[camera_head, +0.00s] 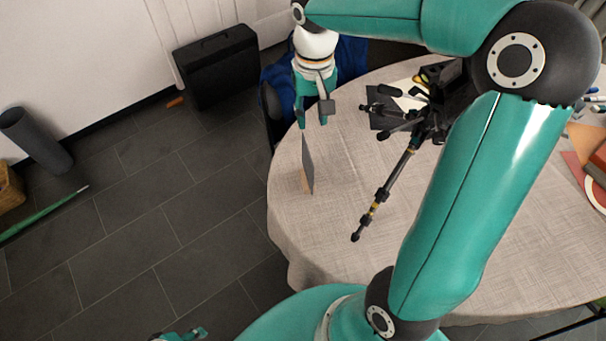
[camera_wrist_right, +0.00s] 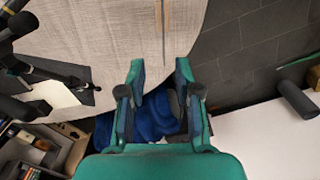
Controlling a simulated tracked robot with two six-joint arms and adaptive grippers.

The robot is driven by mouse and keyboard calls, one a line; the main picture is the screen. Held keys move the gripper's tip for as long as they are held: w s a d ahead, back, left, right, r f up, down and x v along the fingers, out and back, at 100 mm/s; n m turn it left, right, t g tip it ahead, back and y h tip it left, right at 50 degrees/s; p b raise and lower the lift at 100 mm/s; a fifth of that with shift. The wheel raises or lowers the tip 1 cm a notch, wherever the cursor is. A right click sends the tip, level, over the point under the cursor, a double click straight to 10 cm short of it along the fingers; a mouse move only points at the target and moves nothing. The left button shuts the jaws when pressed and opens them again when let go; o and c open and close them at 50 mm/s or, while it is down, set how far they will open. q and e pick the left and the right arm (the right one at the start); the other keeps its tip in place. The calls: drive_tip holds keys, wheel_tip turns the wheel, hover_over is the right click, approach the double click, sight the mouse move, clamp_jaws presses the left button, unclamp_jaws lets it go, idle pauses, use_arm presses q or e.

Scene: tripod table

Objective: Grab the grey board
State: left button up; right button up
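The grey board (camera_head: 307,162) is a thin panel standing upright on its edge near the left side of the round table. In the right wrist view the board (camera_wrist_right: 163,18) shows as a narrow strip at the top, seen nearly edge-on and in line with the gap between the fingers. My right gripper (camera_head: 313,118) is open and empty, just beyond the board's far end in the head view. In the wrist view its fingers (camera_wrist_right: 160,68) are spread, with the board past the tips. Only a small part of my left gripper (camera_head: 186,335) shows at the bottom edge.
The table (camera_head: 340,235) has a pale cloth. A black tripod (camera_head: 385,190) lies right of the board, with a dark sheet beside it. A blue-covered chair (camera_head: 350,58) stands behind. A black case (camera_head: 217,66) stands on the tiled floor. Cloth around the board is clear.

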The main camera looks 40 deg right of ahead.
approach(308, 161)
wheel_tip(308, 161, down, 5)
drive_tip(key=f, duration=0.3)
drive_tip(key=f+p, duration=0.1)
drive_tip(key=f, duration=0.1)
drive_tip(key=shift+w+d+f, duration=0.25)
drive_tip(key=shift+w+f, duration=0.05)
drive_tip(key=shift+f, duration=0.1)
drive_tip(key=shift+f+b, duration=0.25)
drive_tip(key=shift+b, duration=0.2)
idle(0.4)
clamp_jaws()
idle(0.4)
